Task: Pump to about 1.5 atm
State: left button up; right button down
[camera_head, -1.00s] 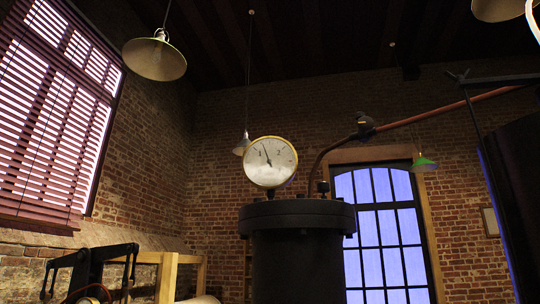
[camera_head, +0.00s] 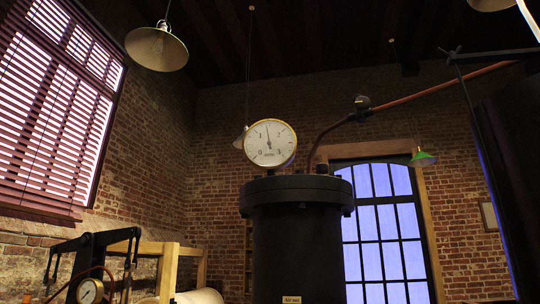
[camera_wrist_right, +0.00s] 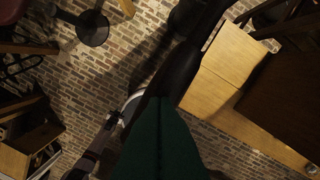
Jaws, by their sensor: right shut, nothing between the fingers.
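The round white pressure gauge (camera_head: 269,143) with a brass rim stands on top of a black cylindrical vessel (camera_head: 297,235) in the head view. Its dial carries numbers from 0 to 3. The needle points almost straight up, between 1 and 2, at about 1.5. A black lever frame (camera_head: 92,243) stands at the lower left, with a smaller gauge (camera_head: 90,291) and a reddish hose. In the right wrist view my right gripper (camera_wrist_right: 160,99) appears as a dark green wedge, shut and empty. My left gripper is in neither view.
A small label (camera_head: 291,299) is partly cut off at the bottom of the vessel. A reddish pipe (camera_head: 440,85) runs from the vessel to the upper right. A wooden frame (camera_head: 165,262) is at left. Wooden boxes (camera_wrist_right: 222,76) and brick floor show in the wrist view.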

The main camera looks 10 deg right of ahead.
notch_tip(320, 180, down, 7)
jog(key=b, duration=0.3)
jog(key=shift+w+r+b, duration=0.1)
jog(key=shift+r+b, duration=0.1)
jog(key=shift+b, duration=0.2)
notch_tip(320, 180, up, 15)
jog(key=p, duration=1)
jog(key=shift+f, duration=0.15)
notch_tip(320, 180, up, 4)
jog(key=p, duration=0.3)
jog(key=shift+p, duration=0.3)
